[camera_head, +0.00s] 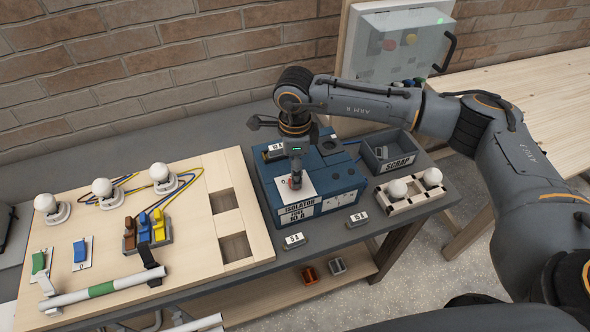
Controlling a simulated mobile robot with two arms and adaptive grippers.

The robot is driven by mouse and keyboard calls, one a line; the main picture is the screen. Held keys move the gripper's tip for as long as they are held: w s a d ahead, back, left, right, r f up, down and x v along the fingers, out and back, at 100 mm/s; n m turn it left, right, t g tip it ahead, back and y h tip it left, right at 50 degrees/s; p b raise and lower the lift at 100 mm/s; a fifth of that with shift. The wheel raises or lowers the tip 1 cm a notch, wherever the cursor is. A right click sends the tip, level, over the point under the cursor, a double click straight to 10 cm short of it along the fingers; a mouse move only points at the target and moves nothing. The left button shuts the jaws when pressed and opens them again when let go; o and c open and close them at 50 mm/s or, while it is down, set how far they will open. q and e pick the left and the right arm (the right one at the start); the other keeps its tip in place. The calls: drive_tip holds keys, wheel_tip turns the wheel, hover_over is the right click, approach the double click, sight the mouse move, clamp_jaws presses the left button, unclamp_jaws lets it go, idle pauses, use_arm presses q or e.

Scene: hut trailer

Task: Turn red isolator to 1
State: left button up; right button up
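The blue isolator box (345,183) stands on the dark bench, with an "ISOLATOR" label on its front. A white plate (310,190) on its top carries the small red isolator knob (296,183). The plate has a "0" mark at its left; I cannot make out a "1". My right gripper (296,172) points down over the plate, with its tips at the knob. The gripper hides most of the knob and part of the plate, so I cannot tell the knob's direction or whether the fingers grip it. My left gripper is not in view.
A wooden board (205,255) with bulbs, wires and coloured switches lies to the left. A "SCRAP" bin (390,153) and a white rack with bulbs (412,190) stand to the right. Small labelled blocks (294,241) lie in front. A clear-covered panel (400,45) stands behind.

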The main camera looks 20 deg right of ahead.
drive_tip(key=shift+f+p, duration=0.45)
drive_tip(key=shift+f, duration=1.35)
drive_tip(key=shift+a, duration=0.1)
drive_tip(key=c, duration=1.1)
drive_tip(key=shift+f+m+b, duration=0.2)
drive_tip(key=shift+m+b, duration=0.7)
drive_tip(key=shift+b, duration=0.35)
drive_tip(key=shift+c, duration=0.2)
drive_tip(key=m+b, duration=1.1)
drive_tip(key=shift+m, duration=0.3)
drive_tip(key=shift+r+m+b, duration=0.15)
drive_tip(key=shift+m+b, duration=0.45)
drive_tip(key=shift+m, duration=0.5)
drive_tip(key=shift+r+m+b, duration=0.1)
drive_tip(key=shift+m+b, duration=0.5)
drive_tip(key=shift+m, duration=0.5)
drive_tip(key=shift+w, duration=0.1)
